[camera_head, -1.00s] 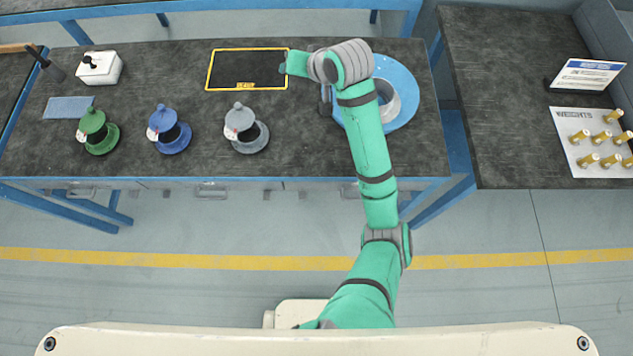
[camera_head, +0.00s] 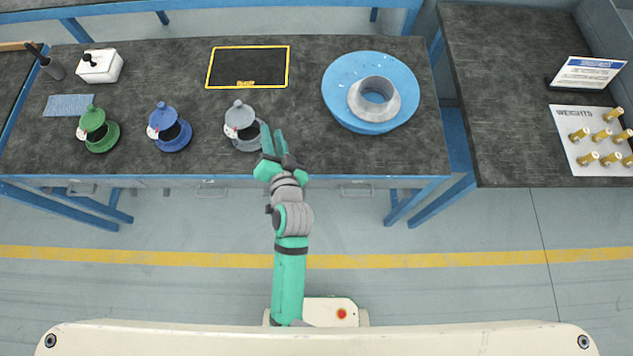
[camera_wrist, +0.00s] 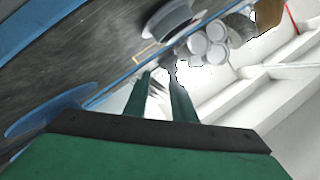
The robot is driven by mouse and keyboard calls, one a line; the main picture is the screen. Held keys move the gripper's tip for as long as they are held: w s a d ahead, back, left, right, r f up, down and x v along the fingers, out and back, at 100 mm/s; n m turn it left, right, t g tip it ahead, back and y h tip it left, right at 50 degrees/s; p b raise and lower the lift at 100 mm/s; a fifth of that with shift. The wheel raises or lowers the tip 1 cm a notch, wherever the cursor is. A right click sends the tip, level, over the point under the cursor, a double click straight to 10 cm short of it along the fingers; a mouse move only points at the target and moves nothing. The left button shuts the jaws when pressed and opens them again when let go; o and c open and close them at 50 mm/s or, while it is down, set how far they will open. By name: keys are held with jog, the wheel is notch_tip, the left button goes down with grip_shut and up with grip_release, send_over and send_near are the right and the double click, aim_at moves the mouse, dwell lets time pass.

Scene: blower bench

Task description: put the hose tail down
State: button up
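No thing in view is plainly recognisable as the hose tail. A grey flanged ring (camera_head: 356,101) lies on a round blue dish (camera_head: 345,75) at the right of the bench; I cannot tell whether the ring is the hose tail. My gripper (camera_head: 272,130) is at the bench's front edge, just right of the grey lidded pot (camera_head: 239,117). Its green fingers are apart, and no held thing shows between them. They also show apart in the wrist view (camera_wrist: 160,85). I cannot tell whether a finger touches the pot.
A blue lidded pot (camera_head: 163,118) and a green one (camera_head: 93,121) stand to the left. A yellow-edged black panel (camera_head: 248,68) lies bare behind. A white box (camera_head: 101,68) and blue pad (camera_head: 68,105) are far left. A board of brass weights (camera_head: 570,115) lies on the right bench.

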jog(key=s+d+f+n+h, duration=0.1)
jog(key=s+d+f+h, duration=0.15)
jog(key=s, duration=0.65)
jog(key=s+d+f+h, duration=0.2)
jog(key=s+d, duration=0.2)
jog(key=s, duration=0.5)
jog(key=s+d+r+n, duration=0.2)
jog(key=s, duration=0.4)
jog(key=s+d+r+n, duration=0.2)
jog(key=s+d+r, duration=0.1)
jog(key=s, duration=0.3)
jog(key=shift+s+r+n+t, duration=0.15)
jog(key=shift+r+n+t, duration=0.05)
jog(key=shift+n+t, duration=0.2)
